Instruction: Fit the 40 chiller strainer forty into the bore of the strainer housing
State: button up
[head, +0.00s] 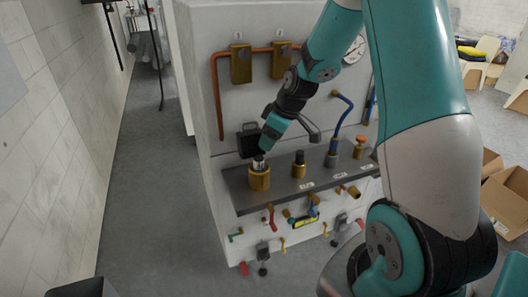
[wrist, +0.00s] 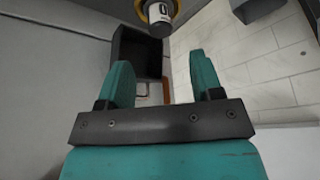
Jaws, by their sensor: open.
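The strainer (head: 259,163), a small cylinder with a white label, stands upright at the top of the brass strainer housing (head: 259,181), on the left end of the grey shelf. Its lower part is hidden in the bore; I cannot tell how deep it sits. In the wrist view the labelled strainer (wrist: 160,12) shows at the top edge, with the brass rim (wrist: 146,8) around it. My gripper (head: 264,149) is close above and beside the strainer in the head view. In the wrist view its two teal fingers (wrist: 160,72) are apart with nothing between them.
A black box (head: 248,140) is on the white panel behind my gripper. More brass fittings (head: 299,166) stand to the right on the shelf (head: 240,195). Coloured valve handles (head: 304,219) stick out below it. Copper pipe (head: 217,100) runs along the panel. Open floor (head: 150,200) lies left.

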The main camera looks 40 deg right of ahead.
jog(key=s+a+r+g+y, duration=0.1)
jog(key=s+a+r, duration=0.4)
jog(key=a, duration=0.4)
jog(key=s+a+r+g+y, duration=0.1)
jog(key=s+a+r, duration=0.35)
jog(key=a, duration=0.45)
jog(key=s+a+r+g, duration=0.1)
jog(key=s+a+r, duration=0.1)
jog(key=s+a, duration=0.2)
jog(key=s+a+r+n+g, duration=0.1)
jog(key=s+a, duration=0.3)
jog(key=s, duration=0.7)
jog(key=shift+s+r, duration=0.25)
jog(key=shift+r, duration=0.15)
